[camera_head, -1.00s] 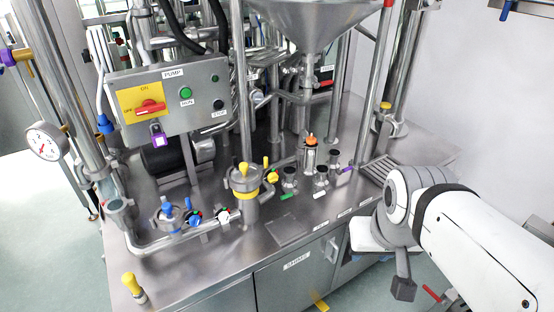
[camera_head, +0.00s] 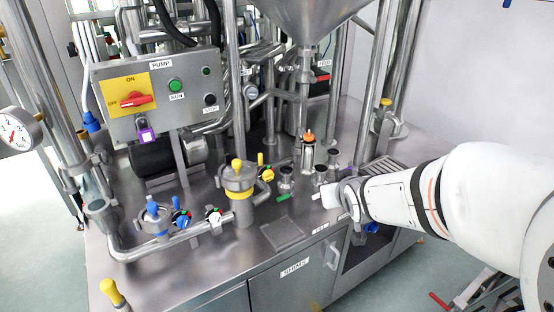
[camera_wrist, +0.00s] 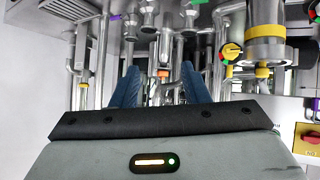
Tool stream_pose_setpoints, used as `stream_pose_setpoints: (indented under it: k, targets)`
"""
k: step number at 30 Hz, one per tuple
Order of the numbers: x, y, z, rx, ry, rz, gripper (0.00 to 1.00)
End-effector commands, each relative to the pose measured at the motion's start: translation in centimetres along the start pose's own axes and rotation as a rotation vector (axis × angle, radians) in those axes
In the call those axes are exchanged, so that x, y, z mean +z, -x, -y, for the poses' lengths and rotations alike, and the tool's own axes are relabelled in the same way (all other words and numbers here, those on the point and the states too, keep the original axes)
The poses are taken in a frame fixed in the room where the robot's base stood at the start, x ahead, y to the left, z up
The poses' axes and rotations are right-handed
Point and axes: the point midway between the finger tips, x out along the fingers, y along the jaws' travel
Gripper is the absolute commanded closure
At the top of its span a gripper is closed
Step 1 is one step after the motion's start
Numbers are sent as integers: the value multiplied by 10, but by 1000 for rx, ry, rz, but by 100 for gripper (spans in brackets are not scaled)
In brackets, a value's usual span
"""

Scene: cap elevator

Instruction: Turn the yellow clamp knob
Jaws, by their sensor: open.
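A yellow knob (camera_head: 237,166) stands on the lid of a steel housing with a yellow band (camera_head: 240,192), left of centre in the head view. A smaller yellow handle (camera_head: 261,159) stands just right of it. I cannot tell for certain which is the clamp knob. The wrist view is upside down; the yellow-banded housing (camera_wrist: 266,42) is at its upper right, with yellow (camera_wrist: 262,72) at its lower end. My gripper (camera_wrist: 160,70) is open, its two blue fingers apart and empty. In the head view my arm's end is right of the housing, clear of it; its fingers do not show clearly.
Small steel fittings (camera_head: 286,178) and an orange-topped one (camera_head: 308,150) stand between the housing and my arm. A yellow dial (camera_head: 267,174) is beside the housing. A blue-handled housing (camera_head: 153,218) and pump panel (camera_head: 160,92) are left.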

Motion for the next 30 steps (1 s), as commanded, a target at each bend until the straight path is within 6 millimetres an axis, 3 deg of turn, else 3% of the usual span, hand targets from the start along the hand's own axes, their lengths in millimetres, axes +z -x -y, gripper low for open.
stream_pose_setpoints:
  k: [1,3,9,15,19,30]
  targets:
    - [8,-29,11,-28,15,-61,59]
    - [4,-55,26,-78,40,-166,59]
    - [4,-105,74,-253,70,-437,59]
    - [8,-119,107,-386,57,-602,59]
    - [7,-121,115,-422,50,-647,59]
    - [-24,-155,137,-430,50,-655,59]
